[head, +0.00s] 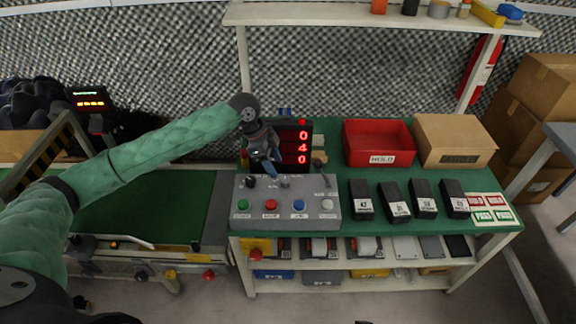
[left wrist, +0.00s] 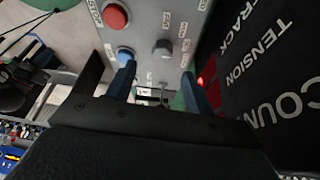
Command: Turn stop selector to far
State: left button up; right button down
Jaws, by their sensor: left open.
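The grey control box (head: 287,218) stands on the green bench, with a row of coloured buttons along its front. Behind them are a dark knob (head: 250,182) at the left and a lever (head: 325,178) at the right. My left gripper (head: 276,181) hangs over the middle of the box, open. Its blue fingers (left wrist: 157,85) in the left wrist view have nothing clamped between them. My right gripper is not in view.
A display (head: 293,140) with red digits stands close behind the box. A red bin (head: 378,143) and a cardboard box (head: 455,140) are to its right. Several black labelled blocks (head: 392,200) lie right of the control box. A shelf (head: 370,19) runs above.

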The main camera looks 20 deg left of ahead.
aim_at(285, 179)
pick_arm(q)
jog(key=shift+w+p+x, duration=0.1)
jog(key=shift+p+x, duration=0.15)
jog(key=shift+x, duration=1.55)
jog(key=shift+w+p+x, duration=0.15)
jog(key=shift+p+x, duration=0.1)
jog(key=shift+x, duration=1.5)
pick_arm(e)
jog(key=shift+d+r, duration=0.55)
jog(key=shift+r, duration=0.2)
pick_arm(q)
jog(key=c, duration=1)
